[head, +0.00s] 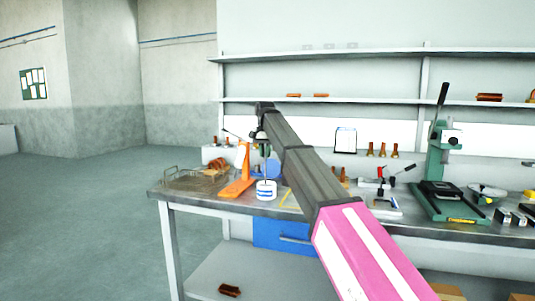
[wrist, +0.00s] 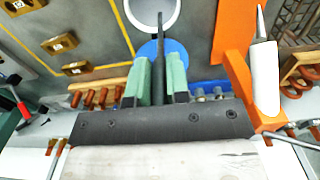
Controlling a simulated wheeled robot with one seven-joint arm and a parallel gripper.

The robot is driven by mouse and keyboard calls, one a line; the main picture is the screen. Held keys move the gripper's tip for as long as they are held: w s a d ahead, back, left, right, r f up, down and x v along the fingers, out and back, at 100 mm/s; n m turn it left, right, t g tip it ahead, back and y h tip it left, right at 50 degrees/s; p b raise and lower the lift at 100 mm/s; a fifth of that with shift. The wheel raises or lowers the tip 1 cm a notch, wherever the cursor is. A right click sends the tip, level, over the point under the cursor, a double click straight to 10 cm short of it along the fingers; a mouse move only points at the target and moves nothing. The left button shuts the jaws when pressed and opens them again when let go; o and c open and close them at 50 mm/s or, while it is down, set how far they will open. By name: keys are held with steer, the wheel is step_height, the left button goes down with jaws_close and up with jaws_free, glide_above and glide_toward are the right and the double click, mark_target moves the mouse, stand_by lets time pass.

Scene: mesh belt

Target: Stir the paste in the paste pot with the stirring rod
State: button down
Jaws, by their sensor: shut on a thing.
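The paste pot (head: 266,190), white with blue bands, stands upright on the bench near its front edge. My gripper (head: 264,149) is above it, pointing down. In the wrist view my green-padded fingers (wrist: 158,68) are shut on the dark stirring rod (wrist: 158,38). The rod's far end shows against the pot's round opening, whose white rim (wrist: 131,20) is cut off at the top of the frame. The grey inside shows there. How deep the rod reaches, and whether it touches the paste, I cannot tell.
An orange stand (head: 236,186) is close to the pot's left. A wire basket (head: 190,180) lies farther left. A blue disc (wrist: 178,48) shows behind the fingers. A green press (head: 444,190) and small tools occupy the right. Shelves (head: 350,101) run along the back wall.

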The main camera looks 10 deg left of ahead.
steer(key=shift+a, duration=0.2)
steer(key=shift+s+d, duration=0.1)
steer(key=shift+s, duration=0.05)
steer(key=shift+s+d, duration=0.55)
steer(key=shift+s, duration=0.05)
steer(key=shift+r, duration=0.15)
step_height(320, 180, up, 7)
stand_by(0.8)
stand_by(0.4)
